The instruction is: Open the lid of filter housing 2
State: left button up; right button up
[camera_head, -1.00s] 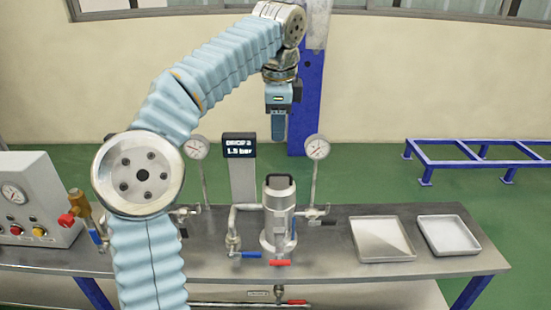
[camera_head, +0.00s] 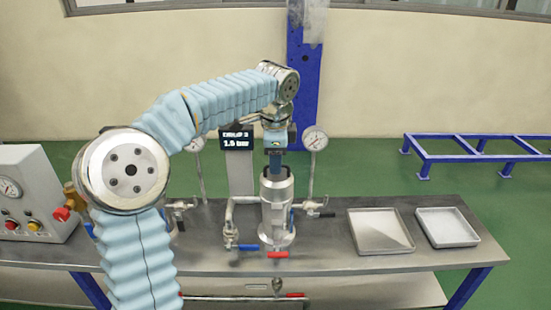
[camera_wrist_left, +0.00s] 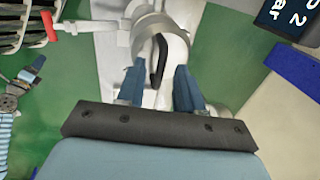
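The steel filter housing (camera_head: 277,218) stands upright on the metal bench, with a blue and a red lever low on it. My left gripper (camera_head: 276,170) points straight down over its lid, and hides the lid's handle in the head view. In the left wrist view the dark handle (camera_wrist_left: 158,62) of the lid shows just beyond and between the fingertips. The left gripper (camera_wrist_left: 160,88) is open there, one finger on each side, with gaps to the handle. I cannot tell how deep the fingers reach.
A display (camera_head: 236,139) and a round gauge (camera_head: 314,139) stand behind the housing on either side. Two shallow trays (camera_head: 352,247) (camera_head: 424,241) lie on the bench at right. A control box (camera_head: 30,185) is at left. A blue-handled valve (camera_head: 241,247) sits beside the housing.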

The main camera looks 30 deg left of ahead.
pick_arm(q)
grip_shut()
dwell(1.3)
